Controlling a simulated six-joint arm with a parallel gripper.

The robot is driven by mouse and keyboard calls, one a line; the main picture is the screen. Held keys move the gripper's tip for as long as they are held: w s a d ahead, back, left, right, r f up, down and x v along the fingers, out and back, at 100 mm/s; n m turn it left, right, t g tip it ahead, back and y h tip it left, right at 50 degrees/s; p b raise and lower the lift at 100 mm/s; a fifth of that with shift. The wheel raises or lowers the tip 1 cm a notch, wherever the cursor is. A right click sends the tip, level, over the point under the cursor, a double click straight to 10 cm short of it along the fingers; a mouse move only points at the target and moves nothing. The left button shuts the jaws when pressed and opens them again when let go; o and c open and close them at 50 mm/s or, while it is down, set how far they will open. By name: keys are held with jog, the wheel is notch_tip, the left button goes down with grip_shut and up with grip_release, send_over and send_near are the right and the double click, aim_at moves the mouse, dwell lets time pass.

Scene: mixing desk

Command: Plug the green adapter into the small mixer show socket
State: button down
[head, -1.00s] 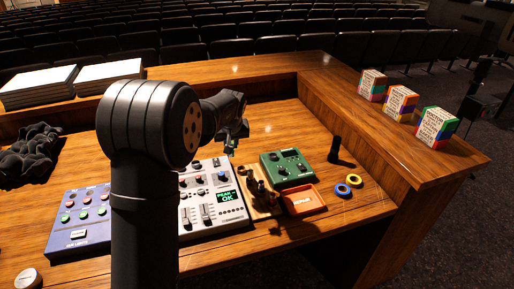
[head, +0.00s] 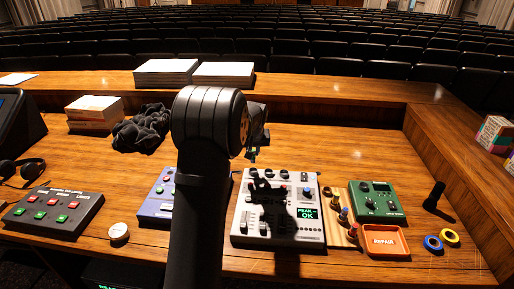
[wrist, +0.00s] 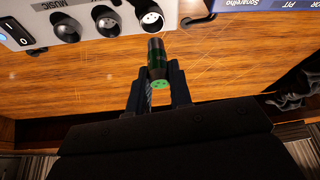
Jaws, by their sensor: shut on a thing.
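In the wrist view my gripper (wrist: 158,72) is shut on the green adapter (wrist: 157,58), a short black-and-green cylinder. Its green face with small dark holes points back toward the camera; its dark end points toward the small mixer (wrist: 22,14). Three round metal sockets show on the mixer's edge; the rightmost socket (wrist: 150,17) is closest to the adapter, with a gap in the picture. A socket label reads MUSIC; no show label is readable. In the head view my gripper (head: 253,150) is behind the grey mixer (head: 310,235), partly hidden by my arm.
A blue box (head: 156,208) stands left of the mixer; its edge shows in the wrist view (wrist: 265,4). Right are a wooden rack (head: 352,240), a green box (head: 376,202) and an orange tray (head: 405,243). A black cloth (head: 143,128) lies behind. Bare desk lies behind the mixer.

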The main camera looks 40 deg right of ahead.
aim_at(253, 157)
jog(key=shift+f, duration=1.95)
jog(key=shift+f, duration=0.6)
jog(key=c, duration=1.6)
grip_release()
jog(key=shift+r, duration=0.1)
jog(key=v, duration=1)
jog(key=shift+s+a+r, duration=0.15)
jog(key=shift+s+r, duration=0.1)
jog(key=shift+r, duration=0.05)
jog(key=x, duration=0.9)
